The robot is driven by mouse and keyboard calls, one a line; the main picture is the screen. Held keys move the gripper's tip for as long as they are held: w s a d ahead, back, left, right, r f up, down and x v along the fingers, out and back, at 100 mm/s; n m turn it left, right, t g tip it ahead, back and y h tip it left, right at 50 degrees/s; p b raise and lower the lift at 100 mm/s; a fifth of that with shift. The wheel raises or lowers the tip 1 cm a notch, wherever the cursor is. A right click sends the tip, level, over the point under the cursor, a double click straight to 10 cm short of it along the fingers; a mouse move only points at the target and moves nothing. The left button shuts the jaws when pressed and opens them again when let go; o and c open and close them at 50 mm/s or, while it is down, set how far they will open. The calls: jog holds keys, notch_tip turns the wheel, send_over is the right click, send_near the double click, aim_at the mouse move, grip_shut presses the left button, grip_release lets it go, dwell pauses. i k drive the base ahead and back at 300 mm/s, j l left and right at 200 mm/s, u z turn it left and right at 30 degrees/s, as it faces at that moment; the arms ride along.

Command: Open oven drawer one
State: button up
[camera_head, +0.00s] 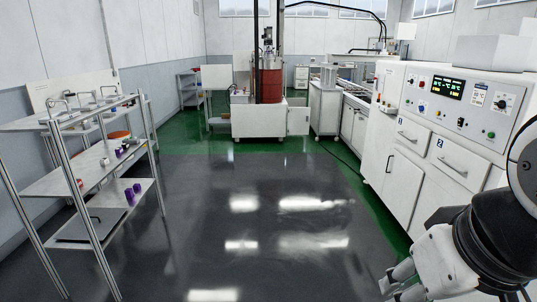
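The white oven stands along the right side, with a control panel (455,92) above its drawers. Oven drawer one (407,143) is the left one, marked "1", with a dark horizontal handle (407,136); its front looks flush and shut. Drawer two (457,165), marked "2", is nearer me and also looks shut. My gripper (394,287) is at the bottom right, below and in front of the drawers and apart from them. Its two fingers point left and are spread, with nothing visible between them. Its lower part is cut off by the picture edge.
A shelf rack (85,170) with small purple items (132,191) stands at the left. The dark floor (240,210) in the middle is clear. A white cabinet door (390,180) lies below drawer one. A red drum (271,84) and a white bench (355,118) are at the back.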

aim_at(417, 136)
jog(key=i+j+z, duration=0.1)
jog(key=i, duration=1.75)
jog(key=i+l+z, duration=0.1)
jog(key=i+z, duration=0.3)
jog(key=i+j+z, duration=0.1)
jog(key=i+z, duration=0.3)
jog(key=i, duration=0.2)
jog(key=i+j+z, duration=0.2)
jog(key=i+z, duration=0.2)
jog(key=i+j+z, duration=0.1)
jog(key=i+z, duration=0.4)
jog(key=i, duration=0.45)
